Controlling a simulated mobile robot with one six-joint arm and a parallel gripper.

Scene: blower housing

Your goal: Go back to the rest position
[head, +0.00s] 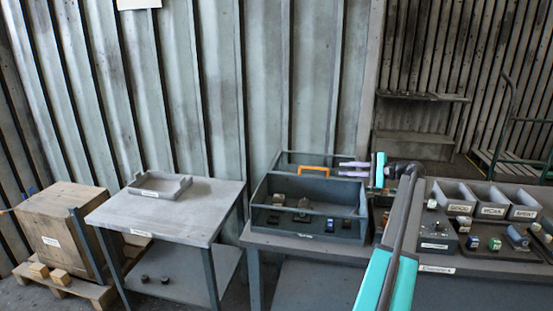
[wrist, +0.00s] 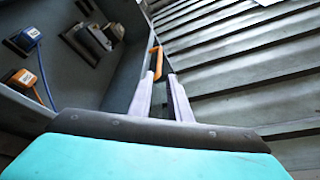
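My gripper (head: 338,168) is at the back right of the grey open-topped box (head: 262,215), with its two pale lavender fingers pointing left. In the wrist view the fingers (wrist: 161,73) are apart and nothing is seen held between them. The orange handle (head: 313,170) on the box is just left of the fingertips in the head view. In the wrist view the handle (wrist: 156,62) shows ahead of the fingertips, near the left one. I cannot tell the exact gap in depth.
The box holds several small parts and stands on a grey workbench (head: 286,242). Right of my arm are labelled bins (head: 490,208) and small parts. Left is a table (head: 200,214) with a shallow tray (head: 158,184), then a wooden crate (head: 62,225). A corrugated wall (head: 255,90) stands behind.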

